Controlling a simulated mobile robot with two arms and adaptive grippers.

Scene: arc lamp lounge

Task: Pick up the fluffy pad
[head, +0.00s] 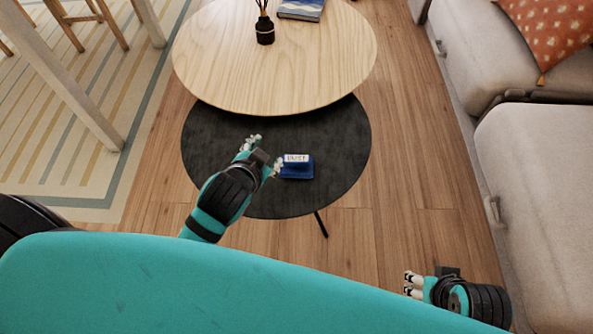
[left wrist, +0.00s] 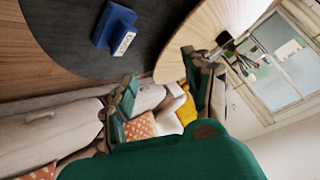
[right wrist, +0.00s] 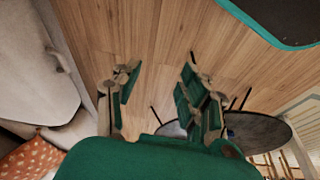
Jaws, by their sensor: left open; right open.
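A small blue pad (head: 297,173) with a white label reading something like "DUST" lies on the round black table. It also shows in the left wrist view (left wrist: 114,25), towards the top, outside the space between the fingers; whether it is fluffy cannot be told. My left gripper (head: 265,153) is open and empty over the black table, just left of the pad in the head view. My right gripper (head: 409,284) is open and empty, low at the right, over the wood floor and well away from the pad.
The black table (head: 340,150) is partly overlapped by a higher round wooden table (head: 240,75). That holds a dark reed diffuser (head: 265,30) and a blue book (head: 301,8). A grey sofa (head: 540,170) with an orange cushion (head: 550,30) lines the right. A striped rug (head: 80,150) lies left.

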